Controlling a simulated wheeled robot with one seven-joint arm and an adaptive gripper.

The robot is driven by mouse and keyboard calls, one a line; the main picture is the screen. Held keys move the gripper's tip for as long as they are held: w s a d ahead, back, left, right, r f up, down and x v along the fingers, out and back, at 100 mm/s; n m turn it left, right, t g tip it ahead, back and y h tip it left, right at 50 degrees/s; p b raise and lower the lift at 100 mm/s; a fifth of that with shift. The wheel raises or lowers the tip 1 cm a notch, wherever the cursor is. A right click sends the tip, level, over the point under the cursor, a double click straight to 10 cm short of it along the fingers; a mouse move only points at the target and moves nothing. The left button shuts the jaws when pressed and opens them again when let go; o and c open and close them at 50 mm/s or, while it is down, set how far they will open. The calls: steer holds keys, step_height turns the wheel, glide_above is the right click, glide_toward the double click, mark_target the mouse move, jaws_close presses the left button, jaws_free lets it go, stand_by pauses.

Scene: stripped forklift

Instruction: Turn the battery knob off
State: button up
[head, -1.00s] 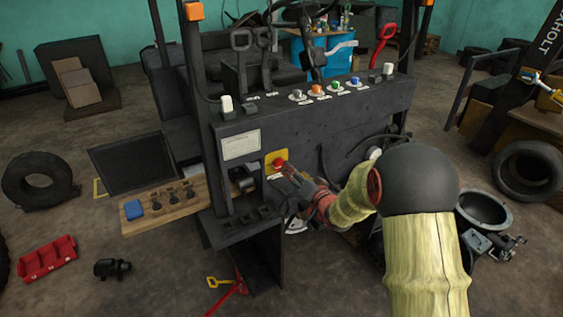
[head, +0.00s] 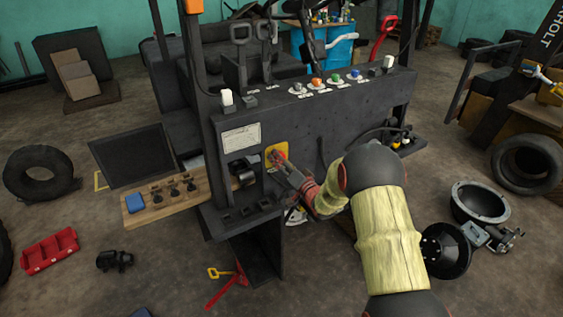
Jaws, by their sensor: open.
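The battery knob (head: 278,154) is a red knob on a yellow plate (head: 270,150), low on the front of the dark forklift panel (head: 310,120). My gripper (head: 281,165) is at the knob, coming from the lower right. Its open fingers reach up to the knob and cover part of it. I cannot tell whether the fingers touch it or lie around it. The knob's exact turn position is hidden.
A black cylindrical part (head: 241,173) sits just left of the plate. A wooden board with levers (head: 165,196) juts out at the left. Several coloured knobs line the panel top. A red bin (head: 50,250) and a tyre (head: 40,175) lie on the floor.

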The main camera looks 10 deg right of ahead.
steer(key=shift+w, duration=0.1)
steer(key=shift+c, duration=1)
steer(key=c, duration=1)
steer(key=shift+o, duration=0.2)
steer(key=shift+n+b, duration=0.4)
steer(key=shift+b, duration=0.05)
steer(key=n+b, duration=1.7)
steer(key=shift+f, duration=0.1)
